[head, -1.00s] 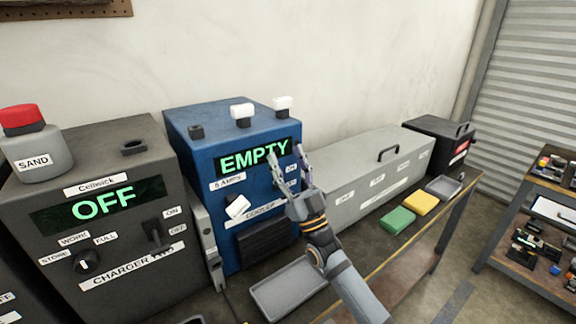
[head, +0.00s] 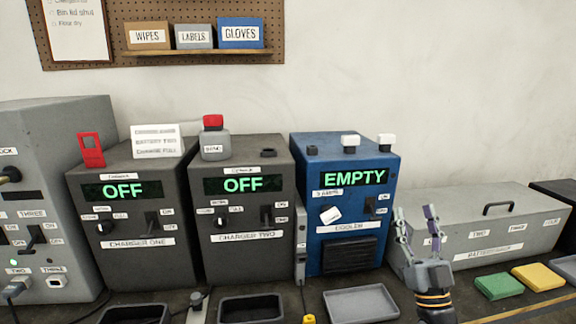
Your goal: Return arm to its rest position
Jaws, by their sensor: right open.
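My right gripper (head: 418,232) is open and empty, with its fingers pointing up. It shows in front of the left end of the grey lidded box (head: 480,262), just right of the blue cooler (head: 350,255). The cooler's display reads EMPTY, and its white knob (head: 330,214) is tilted. Two white-capped posts and a dark socket show on the cooler's top. My left gripper does not show in the head view.
Charger one (head: 128,268) and charger two (head: 243,262) both read OFF. A grey tray (head: 361,304) and dark trays lie along the bench front. A green block (head: 498,286) and a yellow block (head: 538,277) lie at right. A pegboard shelf (head: 195,51) holds boxes.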

